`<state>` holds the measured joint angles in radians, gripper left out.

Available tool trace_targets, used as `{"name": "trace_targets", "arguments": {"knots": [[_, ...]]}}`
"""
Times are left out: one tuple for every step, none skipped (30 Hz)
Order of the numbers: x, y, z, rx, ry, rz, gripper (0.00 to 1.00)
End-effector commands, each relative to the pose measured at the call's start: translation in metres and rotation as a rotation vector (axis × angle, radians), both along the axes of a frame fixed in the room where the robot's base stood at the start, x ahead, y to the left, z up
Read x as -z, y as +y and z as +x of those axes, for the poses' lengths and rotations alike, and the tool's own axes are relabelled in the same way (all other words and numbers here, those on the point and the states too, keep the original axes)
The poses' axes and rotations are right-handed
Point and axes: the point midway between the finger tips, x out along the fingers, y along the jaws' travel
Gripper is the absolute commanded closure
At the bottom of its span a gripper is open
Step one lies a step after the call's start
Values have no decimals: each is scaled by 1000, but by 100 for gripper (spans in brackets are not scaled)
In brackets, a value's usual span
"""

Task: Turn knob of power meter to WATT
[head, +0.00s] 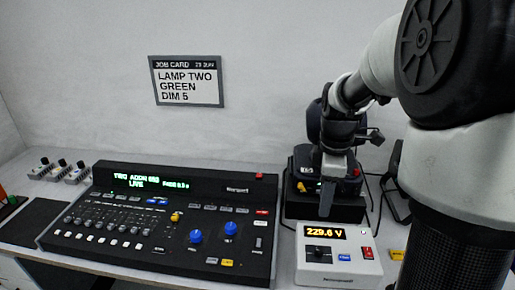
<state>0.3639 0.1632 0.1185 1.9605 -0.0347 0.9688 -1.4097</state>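The power meter (350,269) is a small white box at the front right of the desk. Its amber display reads 229.6 V. Its dark knob (318,254) sits on the top face below the display; its pointer is too small to read. A blue button and red switches are beside it. My gripper (326,208) points down just behind and above the meter, apart from the knob. Its fingers overlap as one dark shape, so I cannot tell whether they are open or shut.
A black lighting console (150,240) with faders and blue knobs fills the desk left of the meter. A black device (300,203) stands behind the meter, partly hidden by my arm. Cables run at right. A job card (187,81) hangs on the wall.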

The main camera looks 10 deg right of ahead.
Motion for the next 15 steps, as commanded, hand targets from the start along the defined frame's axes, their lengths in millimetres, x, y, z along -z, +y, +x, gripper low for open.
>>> {"name": "trace_targets", "arguments": {"knots": [[14, -9, 3, -34, 23, 8, 61], [19, -13, 5, -55, 31, 12, 61], [23, -16, 6, -78, 39, 15, 61], [26, -18, 7, -91, 43, 17, 61], [28, -19, 7, -100, 47, 19, 61], [31, -20, 7, -108, 50, 20, 61], [33, -21, 8, -111, 50, 20, 61], [35, -21, 8, -112, 51, 20, 61], [39, -20, 7, -112, 52, 20, 61], [43, -20, 7, -112, 52, 20, 61], [48, -20, 7, -112, 52, 20, 61], [56, -20, 6, -112, 53, 21, 61], [61, -20, 6, -112, 53, 21, 61], [68, -20, 7, -112, 53, 21, 61], [77, -20, 7, -112, 53, 21, 61]]}}
